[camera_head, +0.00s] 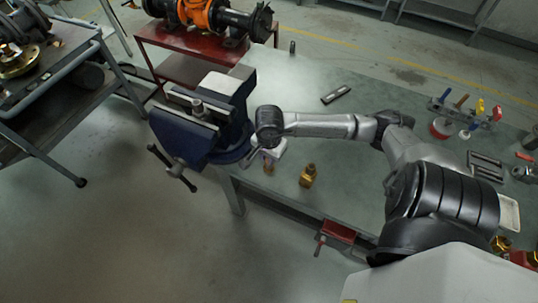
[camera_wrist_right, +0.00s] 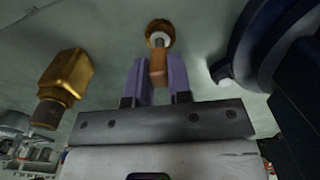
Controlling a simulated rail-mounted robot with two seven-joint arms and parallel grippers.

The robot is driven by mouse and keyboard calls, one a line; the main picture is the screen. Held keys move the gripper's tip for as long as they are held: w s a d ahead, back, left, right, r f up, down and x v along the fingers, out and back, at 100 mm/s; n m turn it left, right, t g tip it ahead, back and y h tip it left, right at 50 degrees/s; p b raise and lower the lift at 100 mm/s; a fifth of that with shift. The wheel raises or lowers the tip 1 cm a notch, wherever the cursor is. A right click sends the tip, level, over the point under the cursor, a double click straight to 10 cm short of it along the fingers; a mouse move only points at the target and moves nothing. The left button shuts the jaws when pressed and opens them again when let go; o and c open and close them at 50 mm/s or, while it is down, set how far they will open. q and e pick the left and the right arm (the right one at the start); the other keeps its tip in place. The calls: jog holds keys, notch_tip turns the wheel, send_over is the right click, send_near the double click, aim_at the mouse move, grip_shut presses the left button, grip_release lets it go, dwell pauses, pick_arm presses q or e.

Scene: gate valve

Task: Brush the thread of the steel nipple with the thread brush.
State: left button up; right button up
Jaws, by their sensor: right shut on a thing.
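The steel nipple (camera_head: 198,106) stands upright in the jaws of the blue bench vise (camera_head: 182,134) at the left corner of the bench. My right gripper (camera_head: 268,164) is low over the bench edge, to the right of the vise and apart from the nipple. In the right wrist view my right gripper (camera_wrist_right: 158,82) has its purple fingers shut on the wooden handle of the thread brush (camera_wrist_right: 158,34). The brush's round brown head with a pale stem points away from the fingers. The nipple is not visible in the wrist view. My left gripper is not in view.
A brass fitting (camera_head: 307,175) stands on the bench right of the gripper; it also shows in the wrist view (camera_wrist_right: 66,82). A dark flat tool (camera_head: 336,94) lies farther back. A tool rack (camera_head: 463,110) stands at right. The bench middle behind my arm is mostly clear.

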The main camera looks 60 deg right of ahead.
grip_shut()
jog(key=shift+r, duration=0.2)
jog(key=shift+r+p, duration=0.85)
jog(key=shift+r, duration=0.3)
jog(key=shift+r+p, duration=0.65)
jog(key=shift+r, duration=0.45)
jog(key=shift+a+r, duration=0.1)
